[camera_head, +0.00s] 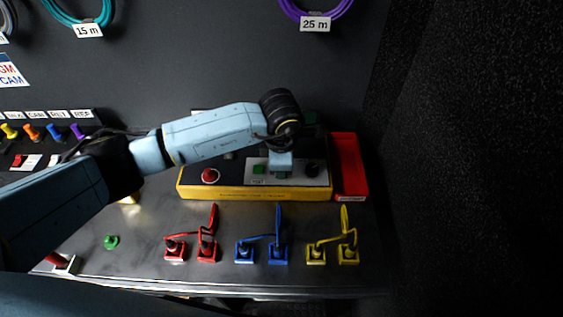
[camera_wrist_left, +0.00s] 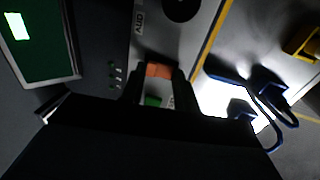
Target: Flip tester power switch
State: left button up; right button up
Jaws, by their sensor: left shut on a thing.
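The tester (camera_head: 250,193) is a yellow-edged box with a dark and grey top panel, on the bench in the head view. Its panel has a red button (camera_head: 210,175), a green control (camera_head: 258,169) and a black knob. My left arm reaches over it from the left, and my left gripper (camera_head: 280,171) points down at the panel. In the left wrist view, the fingers (camera_wrist_left: 159,88) are closed about a small orange piece (camera_wrist_left: 158,71) on the panel, which looks like a switch. A green piece (camera_wrist_left: 152,101) lies just below it. My right gripper is not in view.
A red tray (camera_head: 349,165) stands against the tester's right side. Red, blue (camera_head: 278,250) and yellow cable plugs stand on the bench in front. A green screen (camera_wrist_left: 38,38) shows in the left wrist view. Coiled cables hang on the back wall.

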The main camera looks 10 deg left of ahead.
pick_arm(q)
jog(key=o, duration=1)
jog(key=r, duration=0.4)
jog(key=s+r, duration=0.1)
jog(key=r, duration=0.4)
jog(key=s+r, duration=0.1)
jog(key=r, duration=0.3)
jog(key=shift+s+d+r, duration=0.15)
jog(key=shift+d, duration=0.05)
